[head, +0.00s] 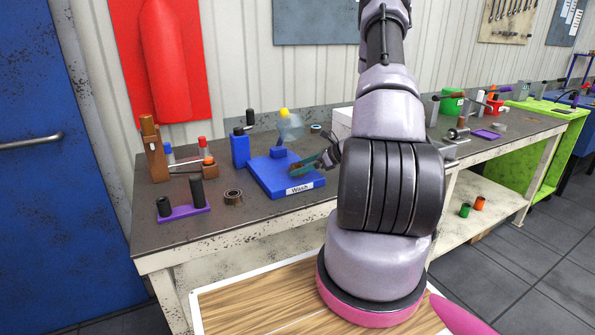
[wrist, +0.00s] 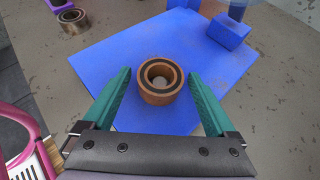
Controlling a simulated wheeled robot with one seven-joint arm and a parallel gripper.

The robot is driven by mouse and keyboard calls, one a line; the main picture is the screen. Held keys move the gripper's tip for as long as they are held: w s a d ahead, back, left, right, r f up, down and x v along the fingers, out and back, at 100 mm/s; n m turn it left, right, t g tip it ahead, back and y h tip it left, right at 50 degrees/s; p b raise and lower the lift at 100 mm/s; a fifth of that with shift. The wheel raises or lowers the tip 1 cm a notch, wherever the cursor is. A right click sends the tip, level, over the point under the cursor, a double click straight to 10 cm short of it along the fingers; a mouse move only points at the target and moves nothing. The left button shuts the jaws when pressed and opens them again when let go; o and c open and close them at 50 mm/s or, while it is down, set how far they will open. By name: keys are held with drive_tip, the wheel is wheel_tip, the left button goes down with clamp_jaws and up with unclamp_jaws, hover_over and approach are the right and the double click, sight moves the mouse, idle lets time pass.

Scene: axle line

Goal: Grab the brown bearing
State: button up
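A brown bearing (wrist: 160,94), a ring with a dark inner band, sits on the blue wash base (wrist: 112,58). In the wrist view it lies between the green fingertips of my gripper (wrist: 160,73), which is open, with a gap on each side. In the head view my gripper (head: 305,163) is over the right part of the blue wash base (head: 283,190), and the bearing there is small and partly hidden. A second, darker brown bearing (head: 233,198) stands on the bench left of the base; it also shows in the wrist view (wrist: 73,18).
A purple holder with black posts (head: 183,213) stands at the bench's left front. A brown block (head: 154,150) is behind it. A white box (head: 342,122) stands to the right.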

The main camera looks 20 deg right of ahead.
clamp_jaws()
drive_tip(key=shift+r, duration=0.1)
